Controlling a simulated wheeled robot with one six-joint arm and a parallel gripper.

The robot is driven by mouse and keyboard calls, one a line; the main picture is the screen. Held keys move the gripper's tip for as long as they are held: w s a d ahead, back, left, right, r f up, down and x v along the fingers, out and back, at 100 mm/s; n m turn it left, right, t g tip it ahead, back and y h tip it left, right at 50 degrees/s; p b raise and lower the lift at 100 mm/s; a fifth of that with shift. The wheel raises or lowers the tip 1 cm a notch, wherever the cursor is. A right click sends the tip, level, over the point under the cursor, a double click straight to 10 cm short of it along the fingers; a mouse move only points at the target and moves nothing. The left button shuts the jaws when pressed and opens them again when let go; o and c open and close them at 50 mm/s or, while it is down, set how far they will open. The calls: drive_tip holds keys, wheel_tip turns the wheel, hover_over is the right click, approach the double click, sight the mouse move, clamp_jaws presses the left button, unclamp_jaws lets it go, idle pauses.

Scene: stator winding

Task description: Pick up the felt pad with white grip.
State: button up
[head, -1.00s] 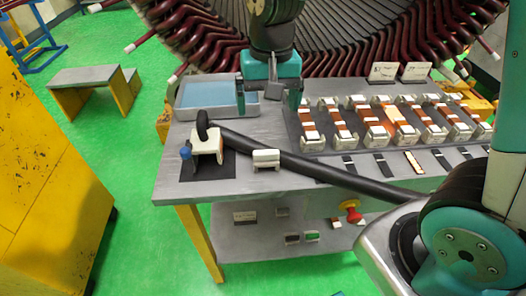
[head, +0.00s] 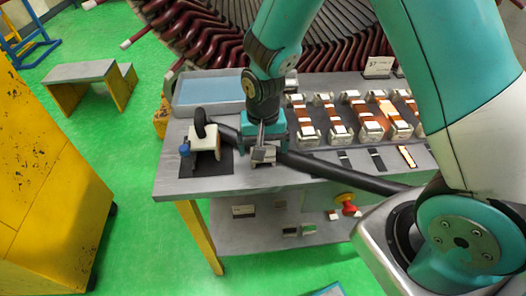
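The felt pad with white grip (head: 263,155) appears as a small pale block near the front edge of the grey workbench (head: 205,187), just right of the black mat. My gripper (head: 263,147) is right over it, pointing down, and covers most of it. Only a pale part shows below the fingers. Whether the fingers are open or closed on it is not clear from this view.
A black hose (head: 340,175) runs across the bench close behind the pad. A white clamp-like part (head: 203,142) with a blue knob stands on a black mat (head: 222,168) at left. A blue tray (head: 207,90) is behind. Rows of white-and-copper pieces (head: 370,122) fill the right.

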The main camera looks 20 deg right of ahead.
drive_tip(key=shift+f, duration=1.8)
drive_tip(key=c, duration=1)
drive_tip(key=shift+r, duration=0.1)
wheel_tip(320, 180, up, 20)
drive_tip(key=shift+f+b, duration=0.1)
drive_tip(key=shift+b, duration=0.3)
